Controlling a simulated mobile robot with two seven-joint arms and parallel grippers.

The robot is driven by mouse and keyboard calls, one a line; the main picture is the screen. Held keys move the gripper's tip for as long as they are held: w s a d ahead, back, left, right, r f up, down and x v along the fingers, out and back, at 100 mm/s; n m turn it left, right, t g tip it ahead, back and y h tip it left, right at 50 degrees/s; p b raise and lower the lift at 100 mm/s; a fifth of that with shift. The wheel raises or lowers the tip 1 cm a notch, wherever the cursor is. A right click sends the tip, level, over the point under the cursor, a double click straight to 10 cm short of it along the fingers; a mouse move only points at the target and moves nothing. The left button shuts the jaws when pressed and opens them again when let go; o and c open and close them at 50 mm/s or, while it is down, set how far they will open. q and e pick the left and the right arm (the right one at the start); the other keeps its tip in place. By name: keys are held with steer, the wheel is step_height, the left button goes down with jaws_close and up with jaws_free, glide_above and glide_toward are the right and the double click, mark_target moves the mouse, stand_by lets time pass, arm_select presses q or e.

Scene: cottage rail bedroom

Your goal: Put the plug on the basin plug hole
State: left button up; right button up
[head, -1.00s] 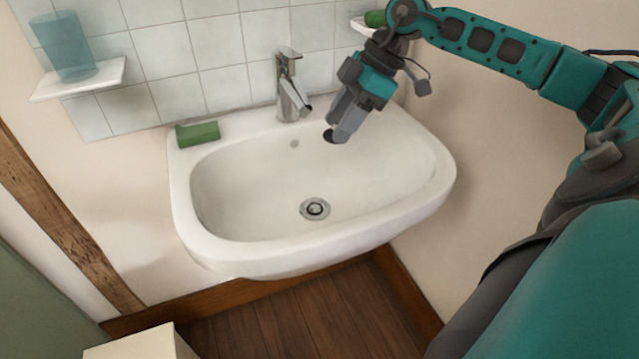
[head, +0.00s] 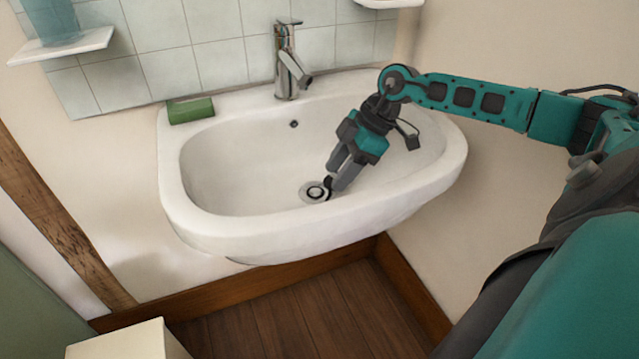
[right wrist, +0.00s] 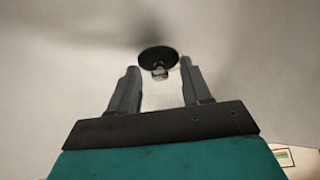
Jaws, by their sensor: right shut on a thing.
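My right gripper (head: 338,178) is down inside the white basin (head: 225,172), pointing at its floor. It is shut on the plug (head: 328,183), a small black disc with a metal knob. In the right wrist view the plug (right wrist: 158,57) sits at the fingertips (right wrist: 160,74). The plug hole (head: 311,192) is a round chrome ring with a dark centre on the basin floor. The plug is right beside the ring's upper right edge in the head view. I cannot tell whether it touches the basin. My left gripper is not in view.
A chrome tap (head: 287,65) stands at the basin's back. A green block (head: 190,110) lies on the back left rim. The basin's left half is clear.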

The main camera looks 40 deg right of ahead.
mark_target(310, 194)
steer(key=shift+f, duration=0.3)
steer(key=a, duration=0.1)
steer(key=w+a+b, duration=0.1)
steer(key=w+a+f, duration=0.1)
steer(key=shift+a, duration=0.3)
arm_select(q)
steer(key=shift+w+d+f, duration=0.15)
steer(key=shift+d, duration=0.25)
arm_select(e)
steer(key=shift+f, duration=0.15)
steer(key=o, duration=1)
steer(key=shift+o, duration=0.2)
